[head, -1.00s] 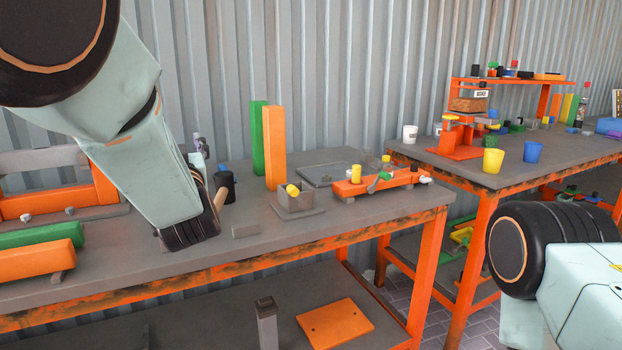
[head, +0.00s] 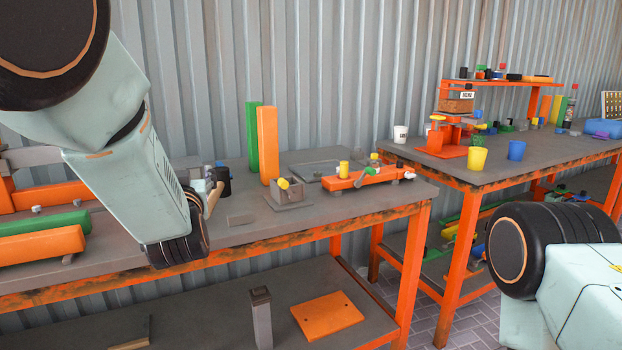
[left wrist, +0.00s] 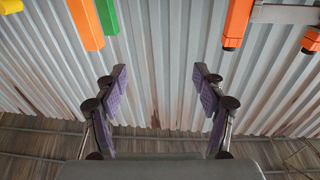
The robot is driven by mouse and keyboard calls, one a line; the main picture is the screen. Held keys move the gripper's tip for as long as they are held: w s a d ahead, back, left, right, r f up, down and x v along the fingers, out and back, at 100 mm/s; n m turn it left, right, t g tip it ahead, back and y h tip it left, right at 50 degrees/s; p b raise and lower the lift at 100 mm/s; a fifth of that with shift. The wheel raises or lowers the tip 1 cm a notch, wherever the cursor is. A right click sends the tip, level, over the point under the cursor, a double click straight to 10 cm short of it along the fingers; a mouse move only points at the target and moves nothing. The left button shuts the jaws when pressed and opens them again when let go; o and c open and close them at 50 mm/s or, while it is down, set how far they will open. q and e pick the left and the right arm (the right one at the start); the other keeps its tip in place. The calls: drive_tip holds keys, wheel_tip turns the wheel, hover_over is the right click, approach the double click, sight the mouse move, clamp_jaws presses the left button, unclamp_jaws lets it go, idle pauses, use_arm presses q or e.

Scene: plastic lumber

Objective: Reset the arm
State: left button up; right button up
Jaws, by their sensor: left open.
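My left arm comes in from the left in the head view, over the front of the near workbench (head: 330,212). Its gripper is mostly hidden behind my own wrist there. In the left wrist view my left gripper (left wrist: 160,88) is open, with its two purple-padded fingers wide apart and nothing between them. Behind the fingers is the corrugated metal wall (left wrist: 160,50). Part of my right arm shows at the lower right of the head view; its gripper is out of frame.
Upright green (head: 253,135) and orange (head: 268,145) bars stand on the near bench. Beside them are a small grey box (head: 290,196) and an orange fixture (head: 365,178). Another bench (head: 470,170) at the right holds a yellow cup (head: 477,159) and a blue cup (head: 516,150).

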use_arm(q)
drive_tip(key=s+f+m+g+h, duration=0.1)
drive_tip(key=s+f+g, duration=0.2)
drive_tip(key=s+f, duration=0.55)
drive_tip(key=s+f+m+g+h, duration=0.1)
drive_tip(key=s+f+g+h, duration=0.2)
drive_tip(key=f, duration=1)
drive_tip(key=s+f+m+g, duration=0.1)
drive_tip(key=s+f+g, duration=0.2)
drive_tip(key=s+f, duration=0.55)
drive_tip(key=s+f+g+h, duration=0.1)
drive_tip(key=s+f+g, duration=0.3)
drive_tip(key=s, duration=0.9)
drive_tip(key=s+d+f+g+p, duration=0.1)
drive_tip(key=s+f+g, duration=0.3)
drive_tip(key=s+f, duration=0.5)
drive_tip(key=s, duration=0.5)
drive_tip(key=shift+s+f+h, duration=0.15)
drive_tip(key=shift+f+h, duration=0.1)
drive_tip(key=shift+h, duration=0.15)
drive_tip(key=shift+d, duration=0.1)
